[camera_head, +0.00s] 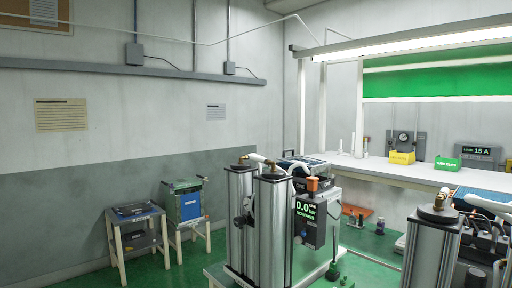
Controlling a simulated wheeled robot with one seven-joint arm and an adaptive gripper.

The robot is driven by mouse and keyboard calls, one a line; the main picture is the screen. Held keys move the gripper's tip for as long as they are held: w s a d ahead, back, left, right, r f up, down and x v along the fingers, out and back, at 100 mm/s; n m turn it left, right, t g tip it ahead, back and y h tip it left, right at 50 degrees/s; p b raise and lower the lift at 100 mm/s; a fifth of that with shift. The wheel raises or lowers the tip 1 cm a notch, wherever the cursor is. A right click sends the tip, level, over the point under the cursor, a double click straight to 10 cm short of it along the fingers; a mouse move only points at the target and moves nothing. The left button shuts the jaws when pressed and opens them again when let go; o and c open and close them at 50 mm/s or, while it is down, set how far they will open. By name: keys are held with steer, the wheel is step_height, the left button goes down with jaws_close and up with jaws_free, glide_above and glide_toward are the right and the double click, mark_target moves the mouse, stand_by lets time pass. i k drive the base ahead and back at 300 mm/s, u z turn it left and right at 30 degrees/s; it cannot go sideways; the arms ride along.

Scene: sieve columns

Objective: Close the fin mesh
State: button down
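I cannot pick out a fin mesh for certain in the head view. A unit with two upright aluminium columns (275,232) stands in the middle foreground, with black caps, brass fittings and a white hose on top. A dark box with a lit display (306,210) reading 0.0 is on its right side, with an orange block (312,184) above it. Another similar column (430,250) stands at the lower right, cut off by the frame edge. My gripper is not in view.
A white bench (400,172) runs along the right wall with yellow (402,158) and green (447,163) bins. Two small stands (138,240) (188,207) are at the left wall. Green floor (225,250) is open between the stands and the central unit.

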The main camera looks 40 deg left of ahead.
mark_target(293, 155)
steer(key=u, duration=1.2)
steer(key=i, duration=1)
